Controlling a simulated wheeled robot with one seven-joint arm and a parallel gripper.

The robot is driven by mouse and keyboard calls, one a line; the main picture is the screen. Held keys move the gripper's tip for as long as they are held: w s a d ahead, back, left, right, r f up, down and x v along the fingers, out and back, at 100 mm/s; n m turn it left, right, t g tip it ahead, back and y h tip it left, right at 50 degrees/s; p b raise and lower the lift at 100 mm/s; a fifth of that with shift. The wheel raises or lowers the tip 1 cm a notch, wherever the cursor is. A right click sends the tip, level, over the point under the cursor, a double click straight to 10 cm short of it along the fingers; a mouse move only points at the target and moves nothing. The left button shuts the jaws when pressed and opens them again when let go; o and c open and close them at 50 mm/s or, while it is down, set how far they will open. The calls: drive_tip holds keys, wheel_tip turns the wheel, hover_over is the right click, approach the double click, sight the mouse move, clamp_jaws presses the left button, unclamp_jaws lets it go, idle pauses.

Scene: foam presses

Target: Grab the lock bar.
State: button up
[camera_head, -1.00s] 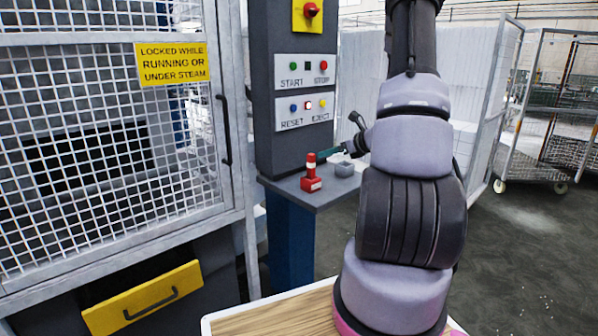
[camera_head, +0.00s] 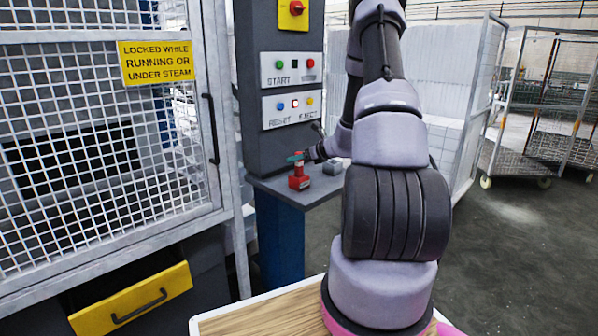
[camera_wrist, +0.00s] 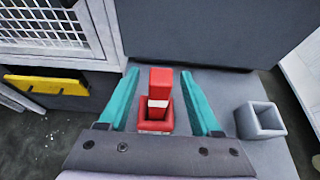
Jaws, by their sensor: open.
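The lock bar (camera_wrist: 159,88) is a red upright bar with a white band, standing in a red square holder (camera_wrist: 156,122) on the grey shelf. In the wrist view my gripper (camera_wrist: 163,85) is open, with one teal finger on each side of the bar and a gap visible on both sides. In the head view my gripper (camera_head: 298,157) is at the top of the bar and hides most of it. The red holder (camera_head: 299,182) shows below it on the shelf.
A grey open square holder (camera_wrist: 259,120) stands to the right on the shelf (camera_wrist: 225,88). The control column (camera_head: 275,110) with buttons rises behind. The mesh gate (camera_head: 95,140) with a yellow sign is at the left. A wheeled cage cart (camera_head: 545,110) stands at the far right.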

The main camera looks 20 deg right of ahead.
clamp_jaws()
idle(1.4)
